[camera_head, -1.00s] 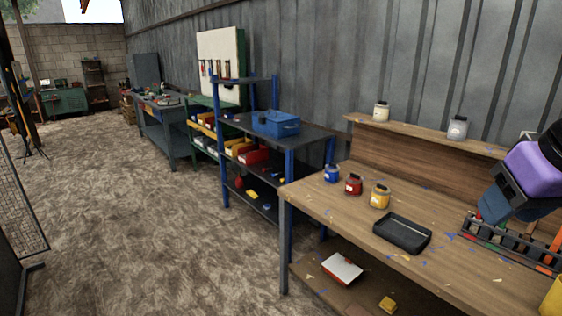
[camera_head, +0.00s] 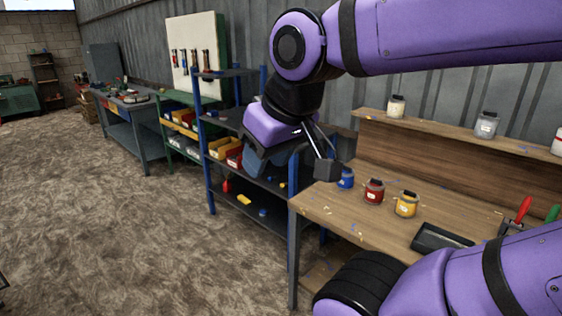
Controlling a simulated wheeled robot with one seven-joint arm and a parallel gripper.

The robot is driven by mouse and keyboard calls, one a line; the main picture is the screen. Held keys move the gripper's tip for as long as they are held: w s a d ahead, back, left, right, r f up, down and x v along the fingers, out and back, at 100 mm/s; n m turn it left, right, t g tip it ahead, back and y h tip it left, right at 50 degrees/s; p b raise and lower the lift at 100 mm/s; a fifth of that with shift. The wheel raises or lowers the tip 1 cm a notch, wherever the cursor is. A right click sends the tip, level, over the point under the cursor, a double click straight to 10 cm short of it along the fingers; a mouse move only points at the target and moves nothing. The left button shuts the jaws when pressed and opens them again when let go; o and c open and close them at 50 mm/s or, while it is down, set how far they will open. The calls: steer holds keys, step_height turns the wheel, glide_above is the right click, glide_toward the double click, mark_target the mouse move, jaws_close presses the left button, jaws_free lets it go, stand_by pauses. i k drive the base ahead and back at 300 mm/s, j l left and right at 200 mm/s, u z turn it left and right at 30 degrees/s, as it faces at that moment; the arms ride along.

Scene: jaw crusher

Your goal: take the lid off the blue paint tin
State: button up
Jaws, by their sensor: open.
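The blue paint tin (camera_head: 346,179) stands upright on the wooden workbench, at its left end. It is partly hidden behind my gripper (camera_head: 327,168). My gripper is open, and a dark fingertip pad shows just left of the tin, overlapping it in the picture. I cannot tell whether it touches the tin. The tin's dark top is mostly covered from view, so the lid is hard to make out. A red tin (camera_head: 374,191) and a yellow tin (camera_head: 406,204) with dark lid knobs stand to its right.
A black tray (camera_head: 441,238) lies on the bench, with red and green tool handles at the right. Jars (camera_head: 487,125) stand on the raised back shelf. A blue-post rack (camera_head: 205,150) stands left of the bench. My arm covers the upper and lower right.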

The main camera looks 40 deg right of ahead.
mark_target(347, 170)
steer(key=i+j, duration=0.1)
steer(key=i, duration=1.5)
steer(key=i+z, duration=0.55)
steer(key=z, duration=0.15)
steer(key=i+j+z, duration=0.15)
steer(key=z, duration=0.2)
steer(key=i+z, duration=0.25)
steer(key=z, duration=0.25)
steer(key=i+z, duration=0.2)
steer(key=z, duration=0.3)
steer(key=i+j+z, duration=0.2)
steer(key=z, duration=0.3)
steer(key=i+j+z, duration=0.15)
steer(key=z, duration=0.3)
steer(key=j, duration=0.1)
